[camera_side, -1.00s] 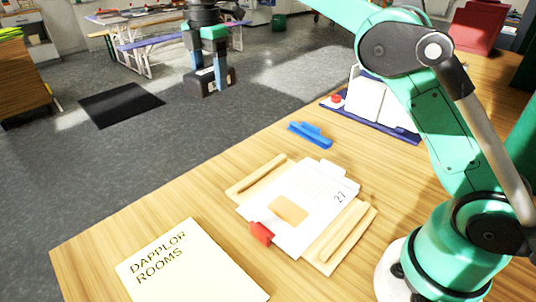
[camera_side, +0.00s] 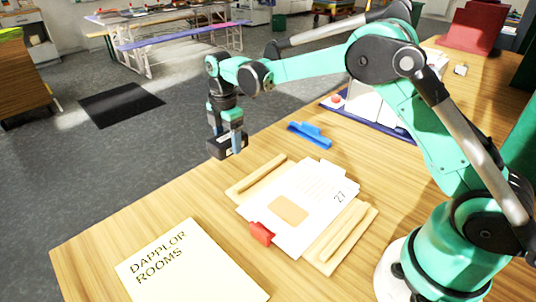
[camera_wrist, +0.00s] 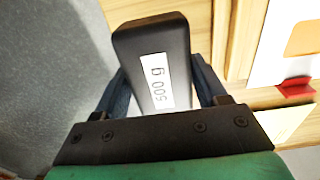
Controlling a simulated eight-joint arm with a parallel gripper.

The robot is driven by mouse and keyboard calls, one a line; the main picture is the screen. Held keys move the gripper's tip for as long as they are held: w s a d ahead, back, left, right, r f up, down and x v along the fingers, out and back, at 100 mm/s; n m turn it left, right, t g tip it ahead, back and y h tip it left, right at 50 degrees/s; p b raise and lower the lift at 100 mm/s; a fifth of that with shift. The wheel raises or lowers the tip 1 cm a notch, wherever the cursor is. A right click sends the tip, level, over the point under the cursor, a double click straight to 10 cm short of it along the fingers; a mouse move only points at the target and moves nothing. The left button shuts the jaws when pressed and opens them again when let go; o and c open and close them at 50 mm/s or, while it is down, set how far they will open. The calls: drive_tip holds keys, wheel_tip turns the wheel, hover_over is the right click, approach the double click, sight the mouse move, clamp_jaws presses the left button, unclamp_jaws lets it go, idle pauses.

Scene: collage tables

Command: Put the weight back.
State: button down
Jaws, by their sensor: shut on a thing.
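The weight (camera_side: 224,149) is a black block. A white label reading "500 g" shows on it in the wrist view (camera_wrist: 157,82). My gripper (camera_side: 228,136) is shut on the weight, with one finger on each side of it, as the wrist view (camera_wrist: 163,88) also shows. In the side view the weight hangs at the table's far-left edge, left of the papers; it appears to be above the tabletop, but the exact gap is hard to tell.
A wooden board (camera_side: 328,262) with two rails carries white papers (camera_side: 315,190) and a red clip (camera_side: 261,233). A blue clip (camera_side: 310,135) lies behind it. A "DAPPLOR ROOMS" booklet (camera_side: 195,275) lies at the front. Bare wood (camera_side: 160,200) shows left of the board.

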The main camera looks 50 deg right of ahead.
sight(231, 165)
drive_tip(key=shift+f, duration=2.25)
drive_tip(key=shift+f, duration=0.1)
drive_tip(key=shift+c, duration=0.2)
unclamp_jaws()
